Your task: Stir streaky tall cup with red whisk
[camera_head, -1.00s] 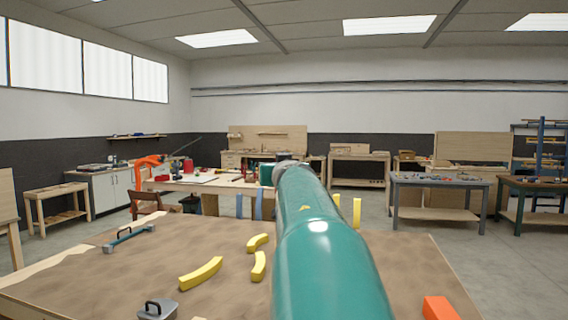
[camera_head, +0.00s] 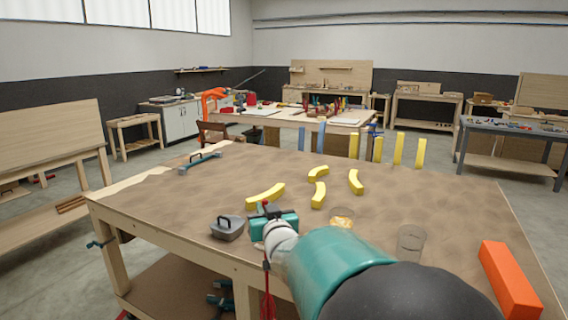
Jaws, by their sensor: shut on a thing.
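My gripper (camera_head: 268,238) is at the near edge of the brown-topped workbench (camera_head: 430,190), partly hidden by my own wrist. It is shut on the red whisk (camera_head: 267,300), which hangs down in front of the bench edge. A clear glass cup (camera_head: 410,243) stands to the right of my arm. A second glass with amber streaks (camera_head: 342,217) stands behind my arm, its lower part hidden. I cannot tell for sure which is the streaky tall cup. Both are right of my gripper, apart from the whisk.
Upright yellow strips (camera_head: 398,148) stand at the far edge. An orange block (camera_head: 510,279) lies at right. The bench's left part is mostly clear.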

